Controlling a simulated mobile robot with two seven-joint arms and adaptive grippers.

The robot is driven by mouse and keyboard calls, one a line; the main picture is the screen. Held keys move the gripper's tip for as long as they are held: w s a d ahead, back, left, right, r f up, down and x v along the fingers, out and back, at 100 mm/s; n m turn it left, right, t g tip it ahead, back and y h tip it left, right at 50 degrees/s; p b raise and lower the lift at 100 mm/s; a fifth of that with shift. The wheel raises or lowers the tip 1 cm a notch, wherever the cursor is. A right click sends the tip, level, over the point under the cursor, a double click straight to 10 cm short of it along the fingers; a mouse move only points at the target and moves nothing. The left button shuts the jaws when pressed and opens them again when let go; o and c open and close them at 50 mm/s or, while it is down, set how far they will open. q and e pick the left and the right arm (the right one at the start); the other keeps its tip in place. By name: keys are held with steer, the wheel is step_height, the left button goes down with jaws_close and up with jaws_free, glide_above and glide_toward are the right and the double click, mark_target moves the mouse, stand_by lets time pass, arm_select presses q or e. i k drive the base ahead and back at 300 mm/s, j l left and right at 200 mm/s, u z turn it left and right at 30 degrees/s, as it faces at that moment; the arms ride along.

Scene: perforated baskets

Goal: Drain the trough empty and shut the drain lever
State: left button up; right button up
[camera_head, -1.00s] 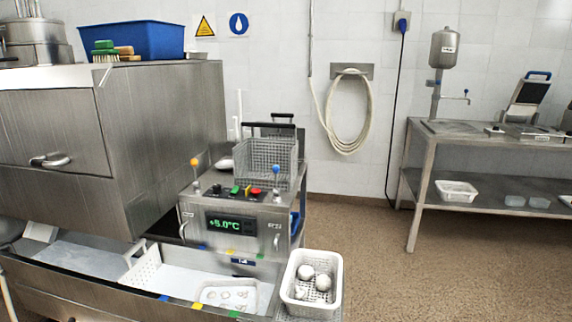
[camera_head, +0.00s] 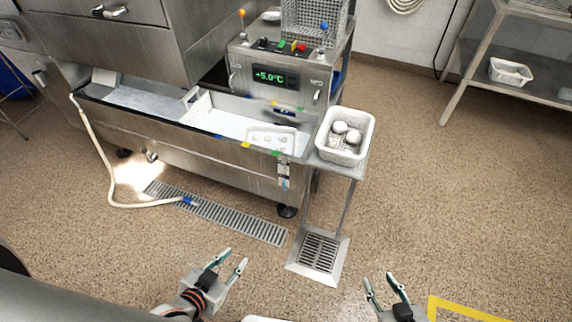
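The long steel trough (camera_head: 150,122) stands under the steel machine. Its left part looks shallowly filled or bare; I cannot tell if water is in it. A white perforated basket (camera_head: 203,108) sits in its right part. The control box (camera_head: 262,74) reads +5.0°C and carries an orange-knobbed lever (camera_head: 242,14) and a blue-knobbed lever (camera_head: 323,27). I cannot tell which control is the drain lever. A small labelled fitting (camera_head: 284,173) is on the trough's front right. My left gripper (camera_head: 233,257) and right gripper (camera_head: 380,279) are open, empty and low, well apart from the trough.
A pale hose (camera_head: 103,165) runs from the trough's left end to the long floor grate (camera_head: 225,216). A white basket with round items (camera_head: 367,126) rests on a side stand above a square floor drain (camera_head: 318,252). Open floor lies right, with yellow tape (camera_head: 462,310).

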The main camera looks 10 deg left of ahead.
mark_target(144, 150)
steer(key=u, duration=1.1)
steer(key=i+u, duration=0.25)
steer(key=i, duration=0.2)
steer(key=i+l+u, duration=0.25)
steer(key=i, duration=0.2)
steer(key=i+j+u, duration=0.2)
steer(key=i, duration=0.15)
steer(key=i+j+u, duration=0.15)
steer(key=i, duration=0.2)
